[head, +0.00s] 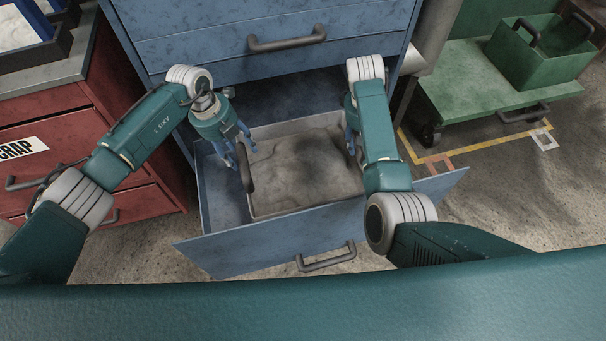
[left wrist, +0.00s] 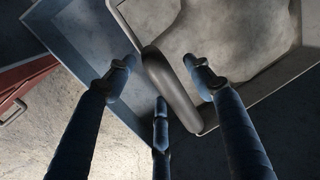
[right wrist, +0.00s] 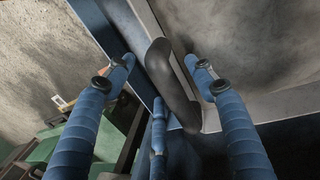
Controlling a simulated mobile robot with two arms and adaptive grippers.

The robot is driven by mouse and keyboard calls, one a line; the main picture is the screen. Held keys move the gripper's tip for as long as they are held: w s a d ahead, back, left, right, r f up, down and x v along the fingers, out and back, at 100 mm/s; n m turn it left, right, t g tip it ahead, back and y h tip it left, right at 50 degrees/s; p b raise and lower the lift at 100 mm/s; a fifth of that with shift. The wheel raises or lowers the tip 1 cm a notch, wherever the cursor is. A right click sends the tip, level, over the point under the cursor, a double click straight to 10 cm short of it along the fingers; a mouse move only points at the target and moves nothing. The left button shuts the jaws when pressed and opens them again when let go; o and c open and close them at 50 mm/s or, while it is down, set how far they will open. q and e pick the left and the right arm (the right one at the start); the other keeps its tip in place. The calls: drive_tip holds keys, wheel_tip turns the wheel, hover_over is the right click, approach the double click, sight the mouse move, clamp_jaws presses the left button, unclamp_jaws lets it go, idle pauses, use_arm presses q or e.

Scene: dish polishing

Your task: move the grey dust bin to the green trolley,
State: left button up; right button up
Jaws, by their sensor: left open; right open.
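The grey dust bin (head: 305,172) sits in an open blue drawer, with grey dust inside. My left gripper (head: 242,150) is open at the bin's left end. In the left wrist view its fingers lie on both sides of the bin's dark left handle (left wrist: 170,85), with no clear contact. My right gripper (head: 352,138) is open at the bin's right end, partly hidden by its own arm in the head view. In the right wrist view its fingers straddle the right handle (right wrist: 172,85). The green trolley (head: 500,85) stands at the back right.
A green handled box (head: 540,55) stands on the trolley's right part; its left part is bare. The blue cabinet (head: 190,35) rises behind the drawer (head: 270,240). A red cabinet (head: 60,135) stands left. Floor is clear at right.

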use_arm(q)
drive_tip(key=shift+f, duration=0.5)
use_arm(e)
drive_tip(key=shift+d+f, duration=0.1)
drive_tip(key=shift+f, duration=0.35)
